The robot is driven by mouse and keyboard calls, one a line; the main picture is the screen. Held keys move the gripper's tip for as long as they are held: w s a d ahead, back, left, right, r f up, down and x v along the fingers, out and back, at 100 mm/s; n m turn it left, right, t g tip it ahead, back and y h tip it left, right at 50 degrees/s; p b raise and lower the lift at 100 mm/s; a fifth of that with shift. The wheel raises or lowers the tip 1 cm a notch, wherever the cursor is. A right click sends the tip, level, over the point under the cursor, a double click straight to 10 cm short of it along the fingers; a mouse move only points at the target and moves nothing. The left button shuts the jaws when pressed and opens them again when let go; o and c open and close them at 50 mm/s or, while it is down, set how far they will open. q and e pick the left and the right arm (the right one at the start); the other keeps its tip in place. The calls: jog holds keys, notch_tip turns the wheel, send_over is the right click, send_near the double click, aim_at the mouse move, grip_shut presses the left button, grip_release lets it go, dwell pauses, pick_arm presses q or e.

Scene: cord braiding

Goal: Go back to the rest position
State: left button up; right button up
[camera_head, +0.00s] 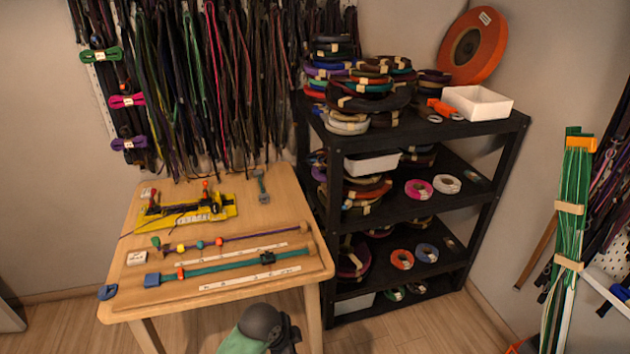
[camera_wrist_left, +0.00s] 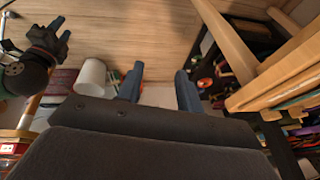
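My left gripper (camera_wrist_left: 160,85) shows in the left wrist view, its two blue-grey fingers apart with nothing between them. It hangs above the wood floor, clear of the table. My other gripper (camera_wrist_left: 63,34) shows at the upper left of that view, with its dark fingers apart and empty. In the head view, a green and dark grey part of my arm shows at the bottom, in front of the table (camera_head: 140,310). No gripper fingers can be made out clearly there.
The table holds a yellow jig (camera_head: 185,216), a purple cord (camera_head: 245,237) with beads and a teal cord (camera_head: 225,268) with a dark clip. A black shelf (camera_head: 410,208) with cord coils stands right of it. Green cords (camera_head: 572,230) hang at far right. Floor in front is partly clear.

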pick_arm(q)
jog(key=s+a+r+n+t+y, duration=0.1)
jog(key=s+a+n+y, duration=0.2)
jog(key=s+a+n, duration=1.4)
jog(key=s+d+f+m, duration=0.1)
jog(key=d+f, duration=0.1)
jog(key=f, duration=0.8)
jog(key=s+d+f+m+g, duration=0.1)
jog(key=s+f, duration=0.1)
jog(key=f, duration=0.9)
jog(key=s+d+f+m+g, duration=0.1)
jog(key=s+d+f, duration=0.1)
jog(key=f, duration=0.8)
jog(key=shift+s+d+f, duration=0.2)
jog(key=shift+s+d, duration=0.05)
jog(key=shift+d, duration=0.1)
